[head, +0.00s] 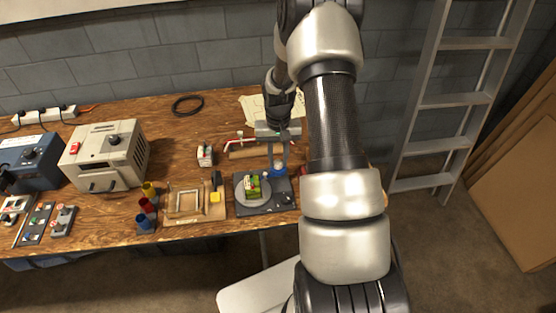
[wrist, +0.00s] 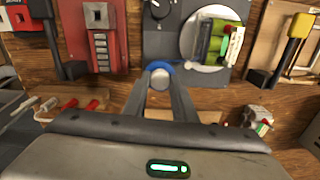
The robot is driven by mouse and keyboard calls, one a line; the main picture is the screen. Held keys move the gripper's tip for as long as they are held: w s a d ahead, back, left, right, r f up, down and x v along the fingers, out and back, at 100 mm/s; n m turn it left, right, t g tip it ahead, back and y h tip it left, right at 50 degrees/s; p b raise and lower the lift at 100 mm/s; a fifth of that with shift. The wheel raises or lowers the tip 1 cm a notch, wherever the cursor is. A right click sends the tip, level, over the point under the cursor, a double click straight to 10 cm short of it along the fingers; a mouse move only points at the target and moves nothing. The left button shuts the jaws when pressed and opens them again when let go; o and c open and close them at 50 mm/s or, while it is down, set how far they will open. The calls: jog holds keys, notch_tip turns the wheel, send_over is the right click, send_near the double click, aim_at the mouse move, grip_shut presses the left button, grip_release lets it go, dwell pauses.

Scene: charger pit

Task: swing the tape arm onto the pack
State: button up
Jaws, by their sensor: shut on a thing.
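The pack (head: 253,186), green with red and white parts, sits on a round grey plate (head: 243,199) on a dark base (head: 283,203). In the wrist view the pack (wrist: 214,42) is at the upper right, on the plate (wrist: 190,38). The tape arm (wrist: 160,68) shows as a blue, round end with a pale centre, beside the plate and apart from the pack. In the head view my gripper (head: 279,166) is low over the base's back edge.
A wooden fixture with a yellow block (head: 215,197) stands left of the base. A small red and white device (head: 205,155) and a red-handled tool (head: 238,140) lie behind. A red unit (wrist: 97,35) is close by in the wrist view. Coloured cups (head: 146,205) stand further left.

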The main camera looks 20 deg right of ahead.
aim_at(278, 162)
jog(key=shift+n, duration=0.9)
jog(key=o, duration=1)
jog(key=shift+o, duration=0.2)
notch_tip(278, 162, up, 18)
jog(key=shift+f+p, duration=0.25)
jog(key=shift+p, duration=0.15)
